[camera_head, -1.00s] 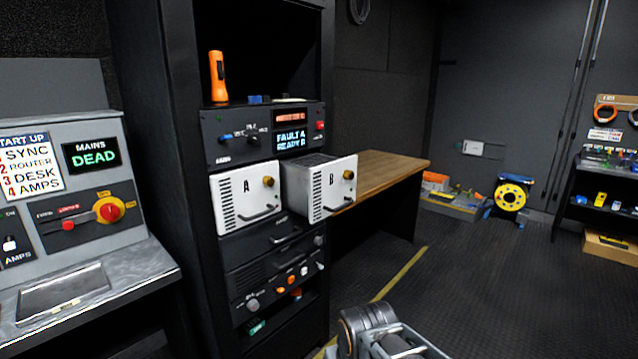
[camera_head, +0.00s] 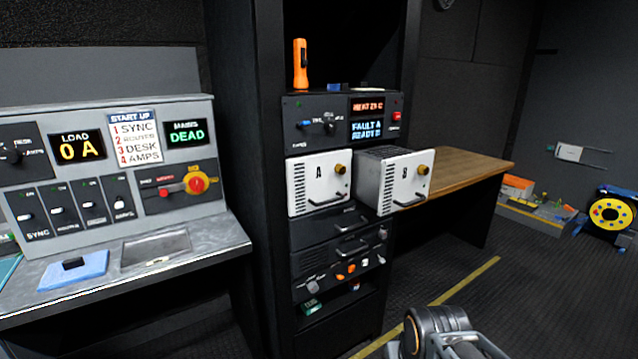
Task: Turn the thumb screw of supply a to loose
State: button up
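Supply A (camera_head: 306,187) is a white-fronted box marked A, set in the black rack, with its front about level with the rack. Its thumb screw (camera_head: 340,169) is a brass knob at the upper right of that front, above a dark handle (camera_head: 325,200). Supply B (camera_head: 397,187) stands to its right, pulled well out of the rack, with its own brass screw (camera_head: 423,170). Part of my arm (camera_head: 445,335) shows at the bottom right, apart from the rack. My gripper's fingers are not in view.
The rack panel (camera_head: 345,120) above reads "FAULT A READY B". An orange torch (camera_head: 301,64) stands on top of it. A control desk (camera_head: 120,180) is at left, with a blue cloth (camera_head: 75,270). A wooden table (camera_head: 465,170) is at right. The floor in front is clear.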

aim_at(340, 169)
jog(key=k, duration=0.45)
jog(key=u, duration=0.65)
jog(key=i, duration=1.2)
